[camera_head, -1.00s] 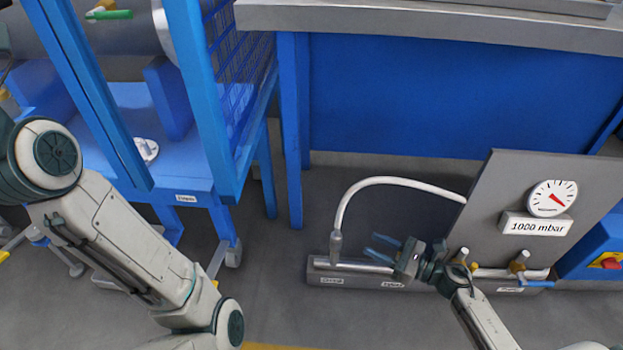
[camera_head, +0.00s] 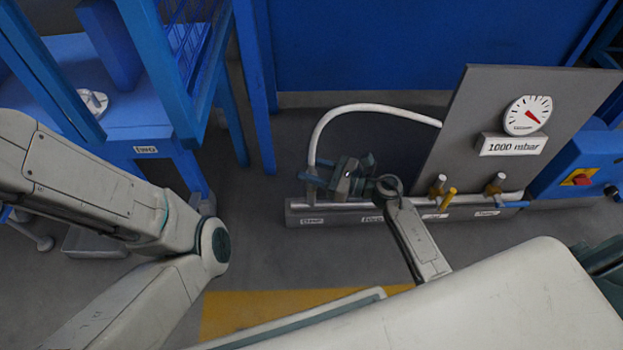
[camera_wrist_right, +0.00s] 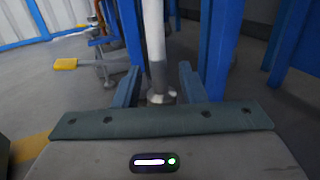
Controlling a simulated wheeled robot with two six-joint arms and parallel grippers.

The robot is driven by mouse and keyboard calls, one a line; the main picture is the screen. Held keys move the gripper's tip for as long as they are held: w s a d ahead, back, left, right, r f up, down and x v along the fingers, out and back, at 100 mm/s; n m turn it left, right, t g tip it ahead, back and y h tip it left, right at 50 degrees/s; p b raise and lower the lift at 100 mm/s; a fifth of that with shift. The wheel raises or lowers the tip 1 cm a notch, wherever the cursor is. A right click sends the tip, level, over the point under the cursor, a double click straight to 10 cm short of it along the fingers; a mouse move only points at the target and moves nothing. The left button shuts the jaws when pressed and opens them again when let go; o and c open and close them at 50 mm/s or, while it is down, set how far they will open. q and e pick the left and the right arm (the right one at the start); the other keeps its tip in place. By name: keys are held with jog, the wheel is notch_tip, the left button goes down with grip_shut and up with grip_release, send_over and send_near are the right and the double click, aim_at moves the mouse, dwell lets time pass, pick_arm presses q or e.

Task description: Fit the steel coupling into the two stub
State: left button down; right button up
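The steel coupling (camera_wrist_right: 158,76) is the grey sleeve at the lower end of a white hose (camera_head: 371,107). In the right wrist view it stands upright between the two fingers of my right gripper (camera_head: 314,180), with visible gaps on both sides. The fingers are open. Below the coupling is a shiny round metal part (camera_wrist_right: 160,97). In the head view the gripper partly covers the coupling at the left end of the pipe rail (camera_head: 350,216). The rail's labels are too blurred to read surely, so I cannot pick out stub two. My left gripper is out of view.
A grey panel (camera_head: 463,115) with a gauge (camera_head: 527,115) and a 1000 mbar sign (camera_head: 513,145) stands behind the rail. Valves with yellow (camera_head: 447,199) and blue (camera_head: 512,204) handles sit right of my gripper. A blue frame (camera_head: 160,60) stands left.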

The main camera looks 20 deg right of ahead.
jog(key=shift+w+a, duration=0.1)
jog(key=shift+a, duration=0.05)
grip_shut()
jog(key=shift+r, duration=0.2)
